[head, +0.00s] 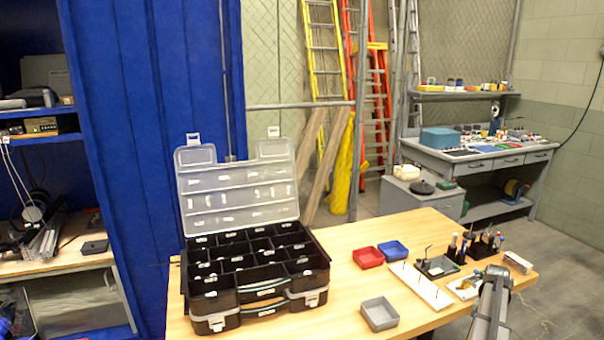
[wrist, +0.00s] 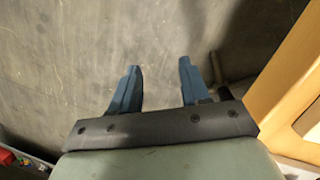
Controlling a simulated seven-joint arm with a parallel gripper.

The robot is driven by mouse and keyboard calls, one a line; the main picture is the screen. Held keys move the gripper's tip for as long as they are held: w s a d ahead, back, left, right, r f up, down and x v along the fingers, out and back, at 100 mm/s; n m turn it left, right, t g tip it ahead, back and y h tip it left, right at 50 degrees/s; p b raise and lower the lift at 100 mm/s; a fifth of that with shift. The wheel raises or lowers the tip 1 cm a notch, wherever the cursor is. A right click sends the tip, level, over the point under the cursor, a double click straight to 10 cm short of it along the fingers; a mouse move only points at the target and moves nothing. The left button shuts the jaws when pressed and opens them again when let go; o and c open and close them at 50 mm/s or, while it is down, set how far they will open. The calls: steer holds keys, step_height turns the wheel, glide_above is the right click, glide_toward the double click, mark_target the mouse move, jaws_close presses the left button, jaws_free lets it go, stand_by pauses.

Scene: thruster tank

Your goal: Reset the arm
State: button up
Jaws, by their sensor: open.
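My gripper (wrist: 158,88) shows in the wrist view with its two blue fingers spread apart and nothing between them. It points down over bare grey floor, with the wooden edge of the table (wrist: 285,85) to its right. In the head view my grey arm comes in at the bottom right, in front of the table's right end. The gripper's fingers cannot be made out in the head view.
On the table stand an open black compartment case (head: 255,265), a red bin (head: 367,257), a blue bin (head: 393,249), a grey bin (head: 379,314), a white board (head: 420,286) and a tool rack (head: 480,245).

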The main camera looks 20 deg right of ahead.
steer(key=s+a+f+g, duration=0.1)
steer(key=s+a+f, duration=0.2)
steer(key=a+f, duration=0.3)
steer(key=s+a+f, duration=0.3)
steer(key=a+f, duration=0.1)
steer(key=a, duration=0.4)
steer(key=w+a+f+n+g, duration=0.15)
steer(key=a+f, duration=0.25)
steer(key=a, duration=0.5)
steer(key=a+f+n, duration=0.3)
steer(key=a+f, duration=0.2)
steer(key=a, duration=0.3)
steer(key=w+a+f+n+g, duration=0.15)
steer(key=a+f, duration=0.25)
steer(key=a, duration=0.5)
steer(key=s+a+f+n, duration=0.3)
steer(key=s+a+f, duration=0.1)
steer(key=s+a, duration=0.4)
steer(key=s+a+f+n+h, duration=0.1)
steer(key=s+a+f+n, duration=0.2)
steer(key=s+a, duration=0.5)
steer(key=a, duration=0.5)
steer(key=shift+a+f+n+g+h, duration=0.3)
steer(key=shift+f+g, duration=0.05)
steer(key=shift+g, duration=0.05)
steer(key=shift+o, duration=0.2)
steer(key=shift+s, duration=0.1)
